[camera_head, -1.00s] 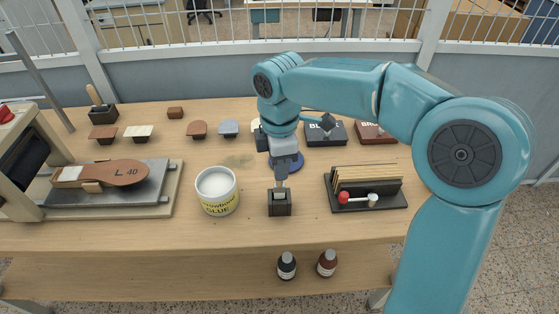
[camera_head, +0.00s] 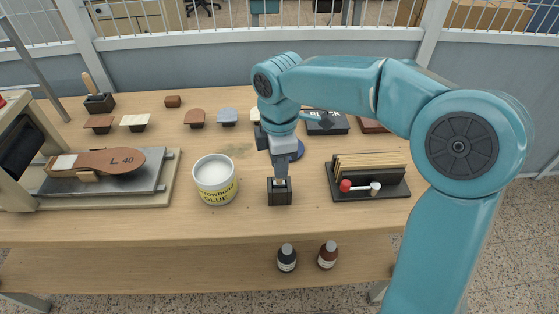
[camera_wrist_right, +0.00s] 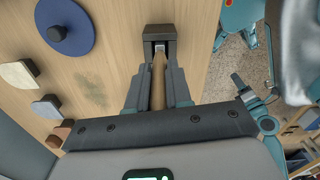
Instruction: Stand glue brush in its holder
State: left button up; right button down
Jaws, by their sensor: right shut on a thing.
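The glue brush shows in the right wrist view as a wooden handle (camera_wrist_right: 158,82) with its metal ferrule at the mouth of the dark square holder (camera_wrist_right: 159,33). The holder (camera_head: 279,192) stands on the table, right of the glue pot (camera_head: 215,181). My right gripper (camera_head: 283,175) is shut on the handle, right above the holder, and points down. The brush's lower end is inside the holder, and its bristles are hidden. In the head view the gripper covers most of the brush. My left gripper is not in view.
A black rack (camera_head: 370,192) with thin boards and a red-headed tool stands to the right. A press bed (camera_head: 110,182) with a wooden paddle is at the left. Another dark holder (camera_head: 99,104) with a wooden handle stands at the back left. A blue disc (camera_wrist_right: 63,25) lies near the brush holder.

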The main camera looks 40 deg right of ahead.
jog(key=shift+f, duration=0.3)
dwell(0.5)
jog(key=c, duration=1)
grip_release()
jog(key=shift+o, duration=0.2)
notch_tip(320, 180, up, 16)
jog(key=p, duration=0.2)
jog(key=shift+r, duration=0.15)
